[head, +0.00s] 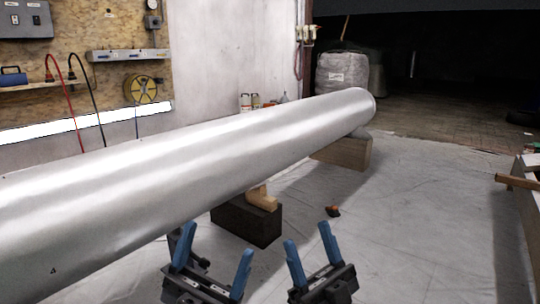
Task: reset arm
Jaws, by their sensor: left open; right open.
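My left gripper (213,265) is at the bottom centre of the head view. Its two blue fingers point up and stand apart, with nothing between them. My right gripper (311,252) is just to the right of it, also with blue fingers spread and nothing between them. Both are in front of a long silver cylinder (190,165), and the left gripper's fingers overlap its lower edge in the picture. I cannot tell whether they touch it.
The cylinder rests over a dark block with a wooden piece (262,197) and a wooden block (343,152). A small orange-brown object (333,211) lies on the sheeted floor (420,230). A wooden structure (527,200) stands at the right edge.

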